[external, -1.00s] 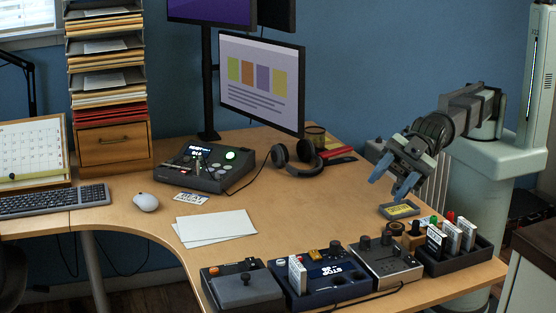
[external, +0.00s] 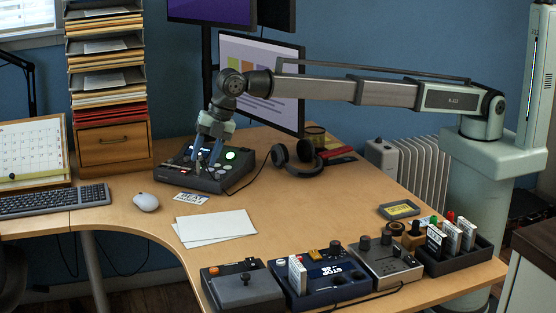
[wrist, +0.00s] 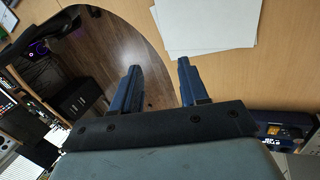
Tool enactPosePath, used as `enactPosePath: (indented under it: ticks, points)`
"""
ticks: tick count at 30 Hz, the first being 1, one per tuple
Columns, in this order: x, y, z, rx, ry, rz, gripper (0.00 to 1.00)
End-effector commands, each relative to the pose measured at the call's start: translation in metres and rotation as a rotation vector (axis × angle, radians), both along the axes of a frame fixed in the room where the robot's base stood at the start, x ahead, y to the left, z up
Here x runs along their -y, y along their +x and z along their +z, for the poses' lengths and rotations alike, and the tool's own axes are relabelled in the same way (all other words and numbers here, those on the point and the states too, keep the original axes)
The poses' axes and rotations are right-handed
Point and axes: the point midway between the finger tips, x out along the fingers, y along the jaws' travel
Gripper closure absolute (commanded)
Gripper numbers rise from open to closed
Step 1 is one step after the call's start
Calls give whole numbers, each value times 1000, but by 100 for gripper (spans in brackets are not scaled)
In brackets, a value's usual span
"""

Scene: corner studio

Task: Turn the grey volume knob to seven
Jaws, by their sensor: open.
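My gripper (external: 208,158) is open and points down over the dark console (external: 180,178) at the back of the desk, in the external view. Its fingers overlap the console's face, and I cannot tell whether they touch it. The console has a lit green round button (external: 230,155) and small controls partly hidden by the fingers. In the wrist view the two dark blue fingers (wrist: 160,72) are apart with nothing between them. I cannot tell which control is the grey volume knob. Small dark knobs also show on the grey box (external: 386,262) at the front right.
Headphones (external: 296,158) lie right of the console, with a monitor (external: 262,118) behind. White sheets (external: 215,228) lie in front and also show in the wrist view (wrist: 207,25). A dark blue device (external: 333,285) stands along the front edge.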

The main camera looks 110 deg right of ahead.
Motion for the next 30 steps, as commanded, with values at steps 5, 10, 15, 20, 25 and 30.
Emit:
enactPosePath:
  ticks: [5,10,15,20,25,30]
  points:
    - [110,-25,-8,-199,-33,58,56]
    - [181,-53,-10,-344,-23,121,56]
    - [216,-70,-10,-420,-6,160,56]
    - [224,-76,-15,-438,-1,171,56]
    - [224,-77,-35,-439,-1,171,56]
    - [223,-79,-65,-439,-1,171,56]
